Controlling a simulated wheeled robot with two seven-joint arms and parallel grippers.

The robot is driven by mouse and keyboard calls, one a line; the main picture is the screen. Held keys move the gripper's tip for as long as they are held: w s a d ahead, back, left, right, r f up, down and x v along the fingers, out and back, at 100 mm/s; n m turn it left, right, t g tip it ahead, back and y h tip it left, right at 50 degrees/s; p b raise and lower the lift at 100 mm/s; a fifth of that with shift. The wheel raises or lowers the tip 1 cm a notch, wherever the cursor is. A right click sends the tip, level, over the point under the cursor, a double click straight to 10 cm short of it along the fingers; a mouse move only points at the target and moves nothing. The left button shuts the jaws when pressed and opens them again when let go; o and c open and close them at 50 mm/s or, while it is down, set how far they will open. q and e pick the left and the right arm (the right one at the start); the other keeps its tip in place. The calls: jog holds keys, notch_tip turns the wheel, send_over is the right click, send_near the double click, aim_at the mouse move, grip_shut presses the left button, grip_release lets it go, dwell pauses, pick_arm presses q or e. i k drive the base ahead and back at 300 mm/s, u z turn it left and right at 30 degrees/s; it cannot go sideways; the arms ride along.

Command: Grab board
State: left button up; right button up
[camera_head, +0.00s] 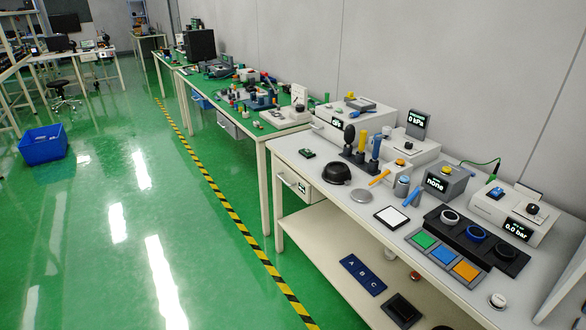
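A small dark green board (307,153) lies flat on the near workbench (296,160), close to its far left corner. It looks like a small circuit board, but it is too small to make out details. Nothing touches it. A blue panel (362,274) lettered A B C lies on the lower shelf; I cannot tell whether it counts as a board. Neither of my grippers shows in the head view.
A black bowl (336,172), a metal disc (361,195), a tool rack (360,158) and a white-topped pad (391,217) stand nearby. Instruments (358,118) line the wall. A blue crate (43,145) sits on the green floor, which is open left of the striped line (234,218).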

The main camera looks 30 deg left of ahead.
aim_at(306, 153)
jog(key=u, duration=0.75)
jog(key=i, duration=0.45)
jog(key=u, duration=1.35)
jog(key=i, duration=1.8)
jog(key=z, duration=0.75)
jog(key=i, duration=1.25)
jog(key=z, duration=1.35)
